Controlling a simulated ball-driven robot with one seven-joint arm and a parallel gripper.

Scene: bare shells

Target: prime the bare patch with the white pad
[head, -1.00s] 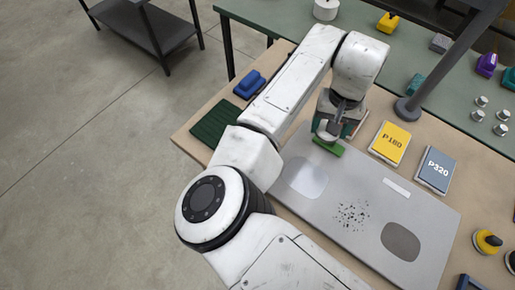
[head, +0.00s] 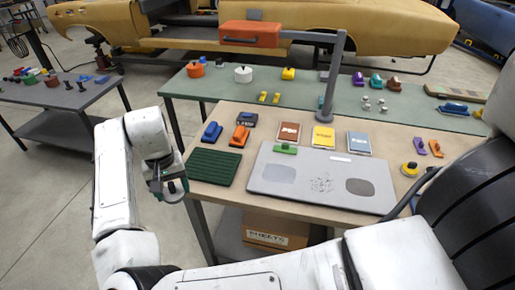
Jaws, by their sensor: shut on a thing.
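My gripper (head: 168,187) hangs at the left, beyond the bench's left edge and apart from the panel. It is shut on a small round pad (head: 175,194), greyish with a pale part, largely hidden by the fingers; I cannot be sure of its colour. The grey metal panel (head: 300,203) lies flat on the tan bench. It bears a pale oval patch (head: 279,173) at left, a cluster of dark specks (head: 321,184) in the middle and a dark grey oval patch (head: 360,186) at right. I cannot tell for certain which oval is the bare one.
A green block (head: 285,149) sits on the panel's back edge. A dark green ribbed mat (head: 214,167), blue block (head: 212,132) and orange block (head: 240,136) lie left of it. Brown, yellow (head: 323,137) and blue-grey packs stand behind. A yellow-topped knob (head: 409,169) is right.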

